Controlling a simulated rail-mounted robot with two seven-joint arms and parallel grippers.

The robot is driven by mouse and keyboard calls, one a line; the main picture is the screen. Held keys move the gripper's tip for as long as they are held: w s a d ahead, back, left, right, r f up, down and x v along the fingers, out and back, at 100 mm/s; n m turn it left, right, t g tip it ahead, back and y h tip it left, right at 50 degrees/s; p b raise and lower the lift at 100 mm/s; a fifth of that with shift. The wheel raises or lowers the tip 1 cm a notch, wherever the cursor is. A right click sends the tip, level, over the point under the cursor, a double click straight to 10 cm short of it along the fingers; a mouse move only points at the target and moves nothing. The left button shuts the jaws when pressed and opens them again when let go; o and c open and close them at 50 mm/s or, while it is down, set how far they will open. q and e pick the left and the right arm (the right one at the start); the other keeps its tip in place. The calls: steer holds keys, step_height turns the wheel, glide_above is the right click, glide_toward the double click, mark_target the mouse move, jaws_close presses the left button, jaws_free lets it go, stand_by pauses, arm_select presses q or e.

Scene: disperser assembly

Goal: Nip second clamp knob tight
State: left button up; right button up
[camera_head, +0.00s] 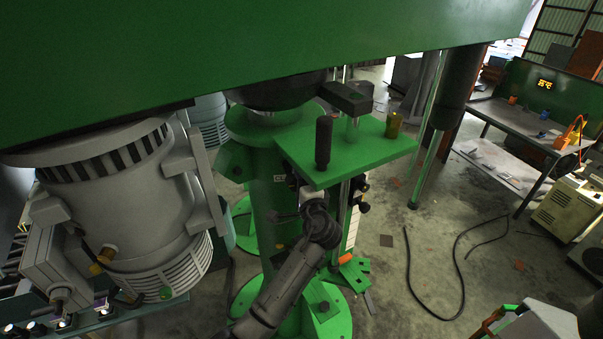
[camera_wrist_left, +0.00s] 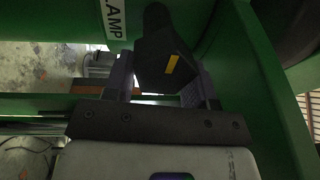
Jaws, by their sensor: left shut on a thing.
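The clamp knob (camera_wrist_left: 160,52) is a black block with a yellow mark, seen in the left wrist view against the green machine column. A white label reading "LAMP" (camera_wrist_left: 115,18) is beside it, partly cut off. My left gripper (camera_wrist_left: 163,72) has one finger on each side of the knob and is shut on it. The knob is small and dark there. My right gripper is not in view.
A green plate (camera_head: 345,150) with a black handle (camera_head: 323,142) juts out above my left wrist. A large grey motor (camera_head: 135,215) stands at the left. A green beam (camera_head: 250,50) spans the top. A black cable (camera_head: 455,290) lies on open floor to the right.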

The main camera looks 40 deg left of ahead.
arm_select(q)
steer(key=shift+f+m+t+p, duration=0.1)
steer(key=shift+m+t+p, duration=0.2)
steer(key=shift+m+p, duration=1.3)
steer(key=shift+m, duration=0.5)
steer(key=o, duration=0.9)
steer(key=shift+f, duration=0.15)
steer(key=b+v, duration=0.5)
steer(key=v, duration=0.9)
steer(key=shift+r, duration=0.25)
steer(key=shift+s+a, duration=0.1)
steer(key=shift+a, duration=0.05)
